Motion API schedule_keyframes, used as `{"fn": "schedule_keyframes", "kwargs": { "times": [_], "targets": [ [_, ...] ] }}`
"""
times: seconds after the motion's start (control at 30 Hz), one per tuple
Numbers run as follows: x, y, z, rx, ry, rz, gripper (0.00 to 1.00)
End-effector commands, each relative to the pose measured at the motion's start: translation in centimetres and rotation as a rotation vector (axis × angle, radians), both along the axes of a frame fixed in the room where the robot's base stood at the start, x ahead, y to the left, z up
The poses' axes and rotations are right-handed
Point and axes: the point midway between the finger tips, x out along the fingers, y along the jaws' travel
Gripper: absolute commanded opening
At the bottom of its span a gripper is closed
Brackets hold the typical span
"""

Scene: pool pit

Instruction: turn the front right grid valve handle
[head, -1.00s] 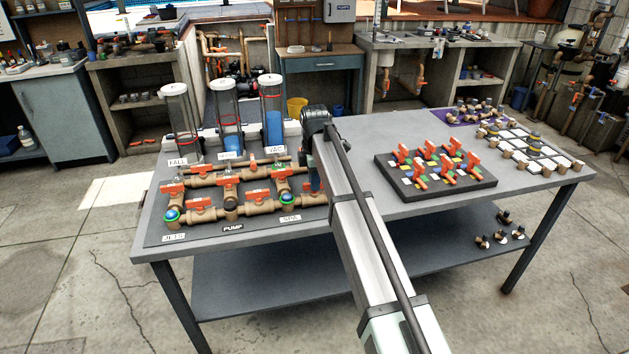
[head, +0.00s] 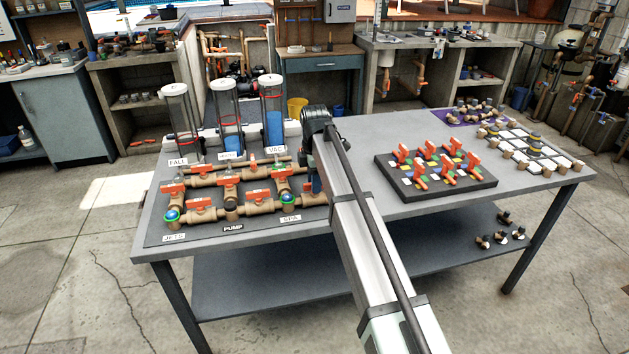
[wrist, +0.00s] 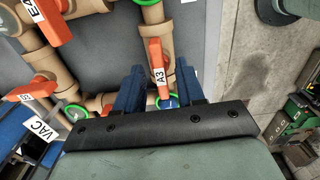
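The pipe grid (head: 232,208) stands on the left of the table, with tan pipes and several orange handles. An orange handle marked A3 (wrist: 160,70) shows in the wrist view, on the pipe run nearest the table's front edge. My gripper (wrist: 160,88) is open, with one blue finger on each side of the A3 handle. Gaps show between handle and fingers. The dark gripper body covers what lies below. In the head view my arm hides most of the gripper and the right end of the front pipe row; part of a blue finger (head: 315,182) shows.
A handle marked E4 (wrist: 48,18) and the VAC label (wrist: 42,130) lie to the left in the wrist view. Clear columns (head: 272,110) stand behind the grid. A dark board with orange handles (head: 435,182) sits to the right. Bare tabletop (head: 395,130) lies behind that board.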

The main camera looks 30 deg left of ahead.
Motion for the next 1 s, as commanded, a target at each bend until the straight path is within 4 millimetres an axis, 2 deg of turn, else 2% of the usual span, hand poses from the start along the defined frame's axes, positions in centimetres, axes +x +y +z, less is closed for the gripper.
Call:
{"fn": "schedule_keyframes", "kwargs": {
  "times": [0.23, 0.37, 0.47, 0.9, 1.0],
  "targets": [
    [0.0, 0.0, 0.1, -0.001, 0.0, -0.001, 0.38],
    [0.1, 0.0, 0.9, 0.0, -0.001, -0.001, 0.38],
    [0.1, 0.0, 2.2, 0.0, -0.001, -0.001, 0.38],
    [0.1, 0.1, 10.6, 0.0, -0.001, -0.001, 0.38],
    [0.1, 0.0, 11.9, 0.0, -0.001, -0.001, 0.38]
  ]
}}
